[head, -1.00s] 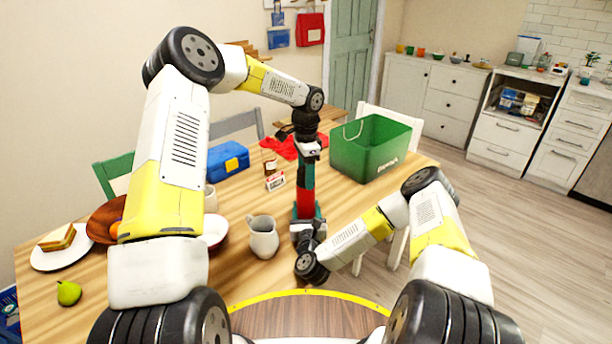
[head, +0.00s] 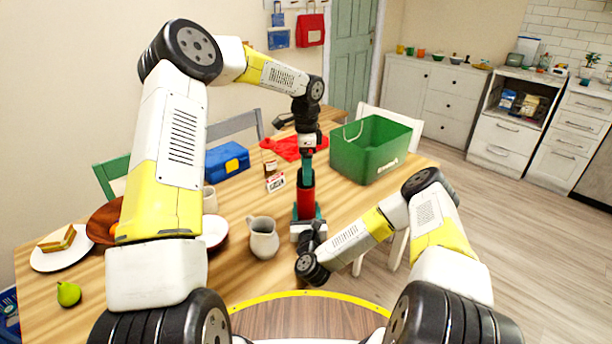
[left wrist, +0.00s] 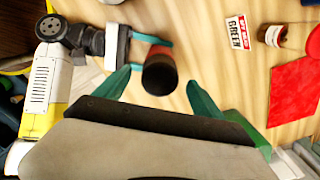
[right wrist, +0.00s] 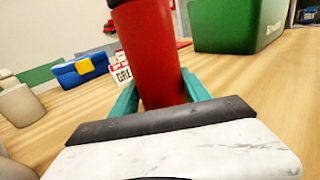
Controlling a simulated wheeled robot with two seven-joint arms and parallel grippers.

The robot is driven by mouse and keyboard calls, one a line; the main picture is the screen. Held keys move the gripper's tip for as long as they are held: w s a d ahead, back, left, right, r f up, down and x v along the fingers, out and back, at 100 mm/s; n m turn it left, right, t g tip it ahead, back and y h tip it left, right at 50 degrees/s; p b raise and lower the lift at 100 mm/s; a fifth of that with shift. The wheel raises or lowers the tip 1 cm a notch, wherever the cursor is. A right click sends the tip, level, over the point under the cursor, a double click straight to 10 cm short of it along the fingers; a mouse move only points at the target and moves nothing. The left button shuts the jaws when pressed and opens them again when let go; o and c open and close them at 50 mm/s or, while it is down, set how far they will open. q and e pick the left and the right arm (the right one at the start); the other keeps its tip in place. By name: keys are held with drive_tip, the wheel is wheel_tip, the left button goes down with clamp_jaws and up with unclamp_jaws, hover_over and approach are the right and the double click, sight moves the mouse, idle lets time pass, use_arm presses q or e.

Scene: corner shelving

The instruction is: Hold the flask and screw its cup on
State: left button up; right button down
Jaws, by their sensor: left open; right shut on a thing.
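The red flask (head: 306,203) stands upright near the table's front edge. My right gripper (head: 307,213) is shut around its body; in the right wrist view the teal fingers sit on both sides of the red flask (right wrist: 152,55). A dark top, apparently the cup (left wrist: 160,76), is on the flask in the left wrist view; I cannot tell how tightly it sits. My left gripper (head: 307,175) points down above the flask with open fingers. In the left wrist view, its fingers lie either side of the dark top and apart from it.
A cream jug (head: 263,240) stands just left of the flask. Behind are a small card sign (head: 275,182), a brown jar (head: 269,163), a red cloth (head: 285,147) and a blue box (head: 228,161). A green bin (head: 365,155) stands behind right.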

use_arm(q)
wheel_tip(320, 180, up, 9)
drive_tip(key=shift+f, duration=0.1)
idle(0.3)
use_arm(e)
drive_tip(key=shift+c, duration=2.2)
unclamp_jaws()
drive_tip(key=s, duration=0.7)
drive_tip(key=shift+s+d, duration=0.3)
drive_tip(key=shift+s, duration=0.1)
use_arm(q)
drive_tip(key=shift+s, duration=0.1)
